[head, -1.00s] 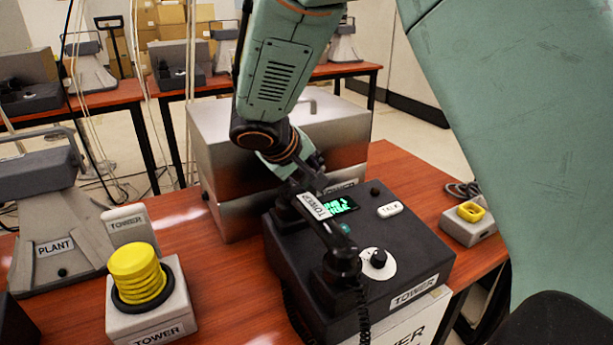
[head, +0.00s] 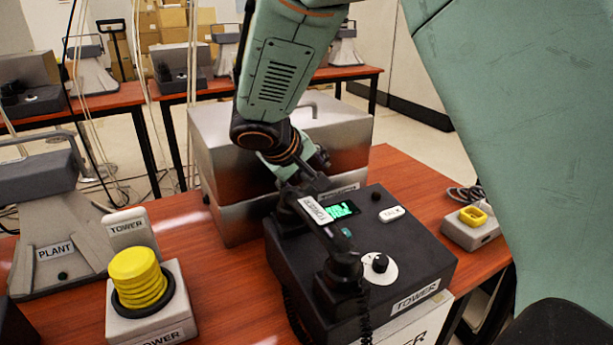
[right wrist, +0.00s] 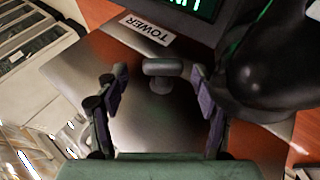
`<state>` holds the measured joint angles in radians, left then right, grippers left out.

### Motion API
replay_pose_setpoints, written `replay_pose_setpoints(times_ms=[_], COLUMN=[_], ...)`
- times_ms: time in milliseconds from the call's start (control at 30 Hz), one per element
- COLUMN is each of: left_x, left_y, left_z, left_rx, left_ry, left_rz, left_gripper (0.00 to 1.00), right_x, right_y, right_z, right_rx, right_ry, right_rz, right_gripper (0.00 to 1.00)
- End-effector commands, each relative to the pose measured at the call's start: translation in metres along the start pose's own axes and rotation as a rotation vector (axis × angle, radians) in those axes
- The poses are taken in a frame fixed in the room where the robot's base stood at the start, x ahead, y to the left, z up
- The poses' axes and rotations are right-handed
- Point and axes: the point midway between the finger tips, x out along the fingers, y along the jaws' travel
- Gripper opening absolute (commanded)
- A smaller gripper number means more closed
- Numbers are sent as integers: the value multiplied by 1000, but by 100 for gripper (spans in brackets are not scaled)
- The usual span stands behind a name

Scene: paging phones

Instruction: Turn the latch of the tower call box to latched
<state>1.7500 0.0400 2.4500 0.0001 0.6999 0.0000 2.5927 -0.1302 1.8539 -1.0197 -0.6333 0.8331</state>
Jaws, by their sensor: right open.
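The tower call box (head: 222,158) is a silver metal case behind the black phone, with a TOWER label low on its front. Its latch (right wrist: 160,73) shows in the right wrist view as a small grey T-shaped handle, its bar lying about level across the picture. The latch is hidden in the head view. My right gripper (head: 312,176) is at the front of the case; in the right wrist view its open fingers (right wrist: 160,82) stand on either side of the latch, with gaps on both sides. My left gripper is out of view.
The black phone (head: 420,255) with its handset (head: 335,238) stands close in front of the gripper. A yellow button box (head: 145,300) and the PLANT unit (head: 60,225) are at left. A small grey box (head: 470,228) is at right.

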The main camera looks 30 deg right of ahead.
Motion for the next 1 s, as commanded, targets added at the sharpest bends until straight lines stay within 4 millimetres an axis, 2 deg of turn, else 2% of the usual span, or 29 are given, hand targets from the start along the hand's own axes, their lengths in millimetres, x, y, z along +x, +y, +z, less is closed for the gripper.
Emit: replay_pose_setpoints(times_ms=[300,500,900,1000], left_x=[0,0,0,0], left_y=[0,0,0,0], left_z=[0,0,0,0], left_rx=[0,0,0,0], left_ry=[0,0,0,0], left_rz=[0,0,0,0], left_gripper=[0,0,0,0], right_x=[-43,-64,-72,-72], right_y=[34,51,57,56], right_z=[-19,-27,-30,-30], right_rx=[5,3,2,2], right_ry=[7,6,4,4], right_rz=[1,1,0,0], right_gripper=[68,68,68,61])
